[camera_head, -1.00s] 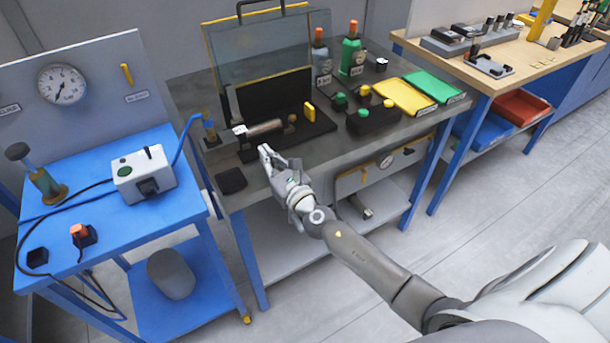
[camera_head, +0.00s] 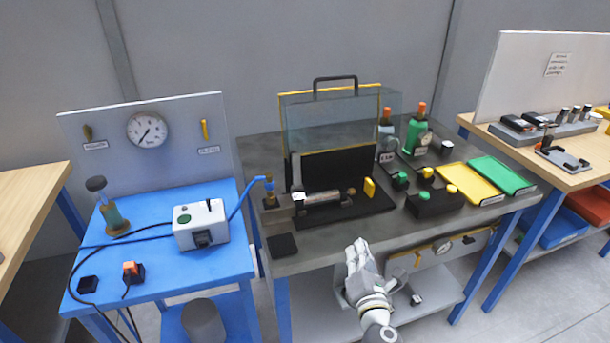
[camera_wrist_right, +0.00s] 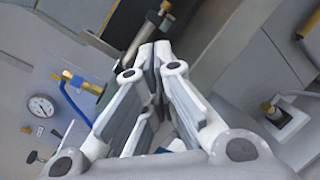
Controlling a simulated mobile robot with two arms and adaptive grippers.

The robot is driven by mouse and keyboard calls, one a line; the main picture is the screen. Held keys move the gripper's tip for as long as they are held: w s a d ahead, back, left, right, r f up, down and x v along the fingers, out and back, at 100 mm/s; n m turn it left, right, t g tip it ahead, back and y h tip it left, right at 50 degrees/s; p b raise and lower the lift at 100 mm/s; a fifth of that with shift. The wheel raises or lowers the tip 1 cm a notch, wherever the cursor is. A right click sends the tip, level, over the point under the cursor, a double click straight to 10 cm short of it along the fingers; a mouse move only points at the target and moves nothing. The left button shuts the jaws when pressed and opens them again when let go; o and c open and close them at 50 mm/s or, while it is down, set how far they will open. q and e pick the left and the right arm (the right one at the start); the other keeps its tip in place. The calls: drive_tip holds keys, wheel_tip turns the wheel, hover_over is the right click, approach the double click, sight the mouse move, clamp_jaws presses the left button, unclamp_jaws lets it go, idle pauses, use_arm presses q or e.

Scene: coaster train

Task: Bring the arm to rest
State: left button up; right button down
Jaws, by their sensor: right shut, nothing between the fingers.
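My right gripper (camera_head: 357,250) is in front of the front edge of the dark grey workbench (camera_head: 340,238), low in the head view. Its fingers point up and slightly left in the picture, and it is apart from the things on the bench. In the right wrist view the finger pads of my right gripper (camera_wrist_right: 152,48) are together, with nothing between them. My left gripper is in neither view.
A fixture with a clear guard (camera_head: 330,120) and a metal cylinder (camera_head: 322,197) stands on the bench. Yellow (camera_head: 470,184) and green (camera_head: 502,175) trays lie to its right. A blue table (camera_head: 160,270) with a white control box (camera_head: 201,225) stands left.

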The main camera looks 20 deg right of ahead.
drive_tip(key=s+f+m+g+y, duration=0.1)
drive_tip(key=s+f+m+g, duration=0.3)
drive_tip(key=f, duration=0.7)
drive_tip(key=s+f+m+g, duration=0.25)
drive_tip(key=s+f, duration=0.35)
drive_tip(key=f, duration=0.6)
drive_tip(key=s+f+m+g+y, duration=0.1)
drive_tip(key=s+f+m+g, duration=0.3)
drive_tip(key=f, duration=0.7)
drive_tip(key=s+a+f+m+g, duration=0.1)
drive_tip(key=s+f+m, duration=0.3)
drive_tip(key=s, duration=0.7)
drive_tip(key=s+a+f+m+g+y, duration=0.1)
drive_tip(key=s+f+m+g, duration=0.1)
drive_tip(key=s+f+m, duration=0.2)
drive_tip(key=s+a+f+m+g, duration=0.1)
drive_tip(key=s+f+m, duration=0.3)
drive_tip(key=s+f, duration=0.5)
drive_tip(key=s+g, duration=0.1)
drive_tip(key=s, duration=0.7)
drive_tip(key=shift+s+a+f+g+y, duration=0.2)
drive_tip(key=shift+s+g+y, duration=0.1)
drive_tip(key=shift+s+g, duration=0.1)
